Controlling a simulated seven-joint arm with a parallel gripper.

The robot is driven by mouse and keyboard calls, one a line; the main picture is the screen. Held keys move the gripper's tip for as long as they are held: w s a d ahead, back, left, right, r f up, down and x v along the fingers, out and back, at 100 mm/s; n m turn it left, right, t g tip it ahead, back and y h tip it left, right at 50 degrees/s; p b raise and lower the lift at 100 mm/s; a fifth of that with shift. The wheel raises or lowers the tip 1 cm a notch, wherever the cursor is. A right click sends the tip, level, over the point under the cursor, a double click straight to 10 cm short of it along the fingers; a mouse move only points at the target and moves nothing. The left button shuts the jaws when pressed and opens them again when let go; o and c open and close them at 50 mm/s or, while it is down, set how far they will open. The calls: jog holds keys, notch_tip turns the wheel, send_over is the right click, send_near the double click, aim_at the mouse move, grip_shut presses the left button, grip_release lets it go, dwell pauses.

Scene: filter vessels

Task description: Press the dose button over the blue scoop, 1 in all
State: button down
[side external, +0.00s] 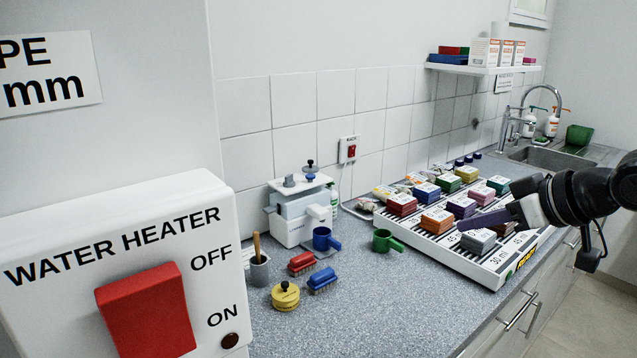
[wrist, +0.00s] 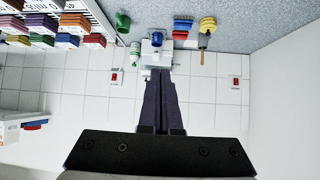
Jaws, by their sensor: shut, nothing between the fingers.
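A white dispenser (side external: 296,218) stands on the counter against the tiled wall. On its top are a dark knob with a blue part (side external: 310,172) and a grey knob (side external: 289,181). The blue scoop (side external: 324,240) is upright at the dispenser's front right, by its spout. In the wrist view the blue scoop (wrist: 157,40) shows beside the white dispenser (wrist: 155,56). My gripper (side external: 464,223) is over the rack of coloured packs, well right of the dispenser, touching nothing I can make out. Its dark fingers (wrist: 163,82) are together and empty.
A green scoop (side external: 384,241) stands between the dispenser and the sloped rack (side external: 485,268). Red (side external: 301,263) and blue (side external: 322,280) brushes, a yellow round item (side external: 285,296) and a grey pot (side external: 259,271) are in front of the dispenser.

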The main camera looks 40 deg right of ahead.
jog(key=w+d+r+t, duration=0.1)
jog(key=w+r+t, duration=0.35)
jog(key=w, duration=0.75)
jog(key=w+r+t, duration=0.1)
jog(key=w+r, duration=0.6)
jog(key=w, duration=0.5)
jog(key=w+d+f, duration=0.3)
jog(key=w+f, duration=0.9)
jog(key=shift+w+d+f+n+g+y, duration=0.15)
jog(key=shift+f+n+g+y, duration=0.15)
jog(key=shift+n+g+y, duration=0.15)
send_over(311, 179)
jog(key=s, duration=0.1)
notch_tip(311, 179, down, 2)
jog(key=shift+s+f, duration=0.2)
jog(key=shift+f, duration=2)
